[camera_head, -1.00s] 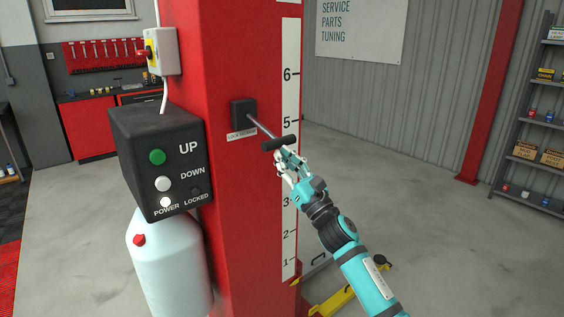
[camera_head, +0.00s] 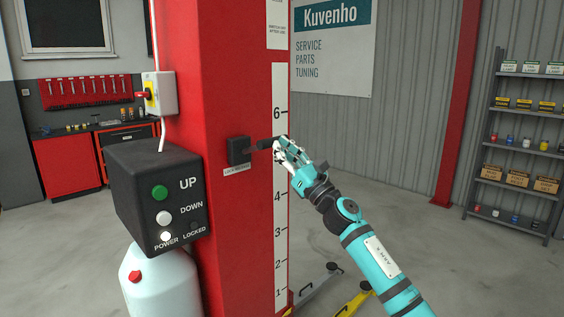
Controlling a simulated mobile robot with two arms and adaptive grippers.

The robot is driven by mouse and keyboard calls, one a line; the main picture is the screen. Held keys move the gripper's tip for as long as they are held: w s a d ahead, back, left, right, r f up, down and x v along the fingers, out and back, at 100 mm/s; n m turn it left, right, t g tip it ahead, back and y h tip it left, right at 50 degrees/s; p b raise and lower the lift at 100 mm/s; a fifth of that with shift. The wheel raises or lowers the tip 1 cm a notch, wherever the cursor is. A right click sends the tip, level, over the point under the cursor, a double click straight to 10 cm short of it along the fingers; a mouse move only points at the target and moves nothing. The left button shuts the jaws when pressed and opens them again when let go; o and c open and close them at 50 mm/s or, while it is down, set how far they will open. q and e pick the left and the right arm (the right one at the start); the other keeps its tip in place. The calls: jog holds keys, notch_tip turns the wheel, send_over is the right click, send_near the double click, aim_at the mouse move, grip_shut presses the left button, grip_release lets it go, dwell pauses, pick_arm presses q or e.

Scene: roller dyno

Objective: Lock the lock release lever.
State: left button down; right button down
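The lock release lever (camera_head: 263,145) sticks out of a black mount (camera_head: 238,150) on the red post, above a small "lock release" label. Its dark handle points right and slightly up. My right gripper (camera_head: 280,151) is at the handle's right end, with its pale fingers touching or very close to it. The fingers overlap the handle's end, so I cannot tell whether they are closed on it. My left gripper is not in view. The black control box (camera_head: 157,200) carries UP and DOWN buttons and POWER and LOCKED lamps. The POWER lamp is bright and the LOCKED lamp is dark.
The red post (camera_head: 235,250) has a white numbered height scale (camera_head: 280,225). A white tank (camera_head: 160,285) stands below the control box. A switch box (camera_head: 158,92) is higher on the post. Shelves (camera_head: 520,140) stand far right. Open floor lies between.

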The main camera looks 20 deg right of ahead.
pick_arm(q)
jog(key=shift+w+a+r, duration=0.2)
pick_arm(e)
jog(key=shift+w+a+r, duration=0.1)
jog(key=shift+w+r, duration=0.1)
jog(key=shift+r, duration=0.3)
jog(key=shift+w+r, duration=0.2)
jog(key=shift+r, duration=0.3)
jog(key=shift+f, duration=0.1)
